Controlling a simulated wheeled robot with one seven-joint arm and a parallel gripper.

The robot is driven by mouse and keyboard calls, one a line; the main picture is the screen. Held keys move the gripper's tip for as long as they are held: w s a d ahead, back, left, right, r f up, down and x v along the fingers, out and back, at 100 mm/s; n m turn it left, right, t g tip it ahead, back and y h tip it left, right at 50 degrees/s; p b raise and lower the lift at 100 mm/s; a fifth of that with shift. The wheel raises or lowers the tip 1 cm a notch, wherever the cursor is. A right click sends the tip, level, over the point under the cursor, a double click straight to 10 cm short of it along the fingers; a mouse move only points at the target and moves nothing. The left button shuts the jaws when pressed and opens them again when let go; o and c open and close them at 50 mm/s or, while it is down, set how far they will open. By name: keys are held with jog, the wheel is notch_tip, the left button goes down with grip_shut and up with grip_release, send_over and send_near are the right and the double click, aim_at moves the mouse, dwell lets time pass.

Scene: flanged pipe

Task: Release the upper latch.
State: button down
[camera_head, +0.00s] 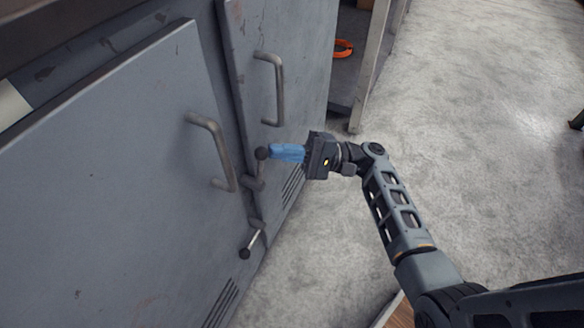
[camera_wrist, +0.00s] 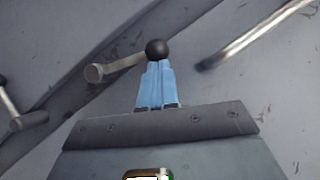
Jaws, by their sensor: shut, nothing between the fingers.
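The upper latch (camera_head: 254,184) is a grey lever with a dark ball knob, mounted at the seam between two grey cabinet doors. In the wrist view its lever (camera_wrist: 122,64) runs from a round pivot at left to the knob (camera_wrist: 157,49). My gripper (camera_head: 272,152) has blue fingers, shut and empty, with their tips right at the knob. In the wrist view the closed fingertips (camera_wrist: 160,64) sit just below the knob in the picture; whether they touch it I cannot tell. The lower latch (camera_head: 252,241) has its own lever and dark knob further down the seam.
The left door handle (camera_head: 213,150) and the right door handle (camera_head: 270,88) stand out near the latch. A handle also shows in the wrist view (camera_wrist: 255,36). An open compartment with an orange item (camera_head: 343,48) lies beyond.

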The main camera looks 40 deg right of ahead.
jog(key=shift+s+a+r+n+g+h+p, duration=0.25)
jog(key=shift+a+r+n+g+p, duration=0.25)
jog(key=shift+n, duration=0.4)
jog(key=shift+s+a+r+n+g+h+p, duration=0.1)
jog(key=shift+a+r+n+g+h+p, duration=0.15)
jog(key=shift+a+n+g+p, duration=0.5)
jog(key=shift+n+t, duration=0.25)
jog(key=shift+d, duration=0.1)
